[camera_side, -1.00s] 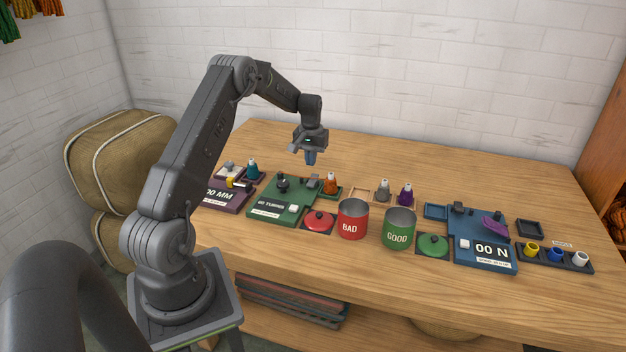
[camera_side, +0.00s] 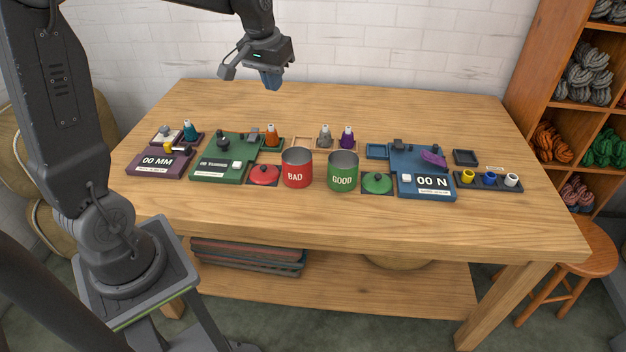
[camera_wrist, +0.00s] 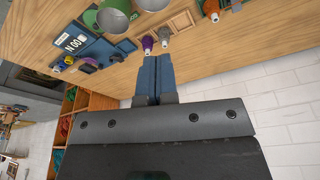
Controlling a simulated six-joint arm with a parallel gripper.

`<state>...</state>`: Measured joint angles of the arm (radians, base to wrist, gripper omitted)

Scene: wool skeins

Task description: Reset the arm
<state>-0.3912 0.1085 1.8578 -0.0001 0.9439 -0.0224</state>
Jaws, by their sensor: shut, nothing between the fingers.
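My gripper (camera_side: 271,80) is high above the back of the wooden table (camera_side: 420,222), clear of everything on it. Its blue fingers are shut with nothing between them, and they also show together in the wrist view (camera_wrist: 154,78). My arm is raised at the left of the side view, and its upper part runs out of the top of the picture.
Below stand a red BAD tin (camera_side: 297,169), a green GOOD tin (camera_side: 342,172), a red lid (camera_side: 264,174) and a green lid (camera_side: 377,182). Purple (camera_side: 157,160), green (camera_side: 222,168) and blue (camera_side: 425,172) stations flank them. The table's front strip is clear.

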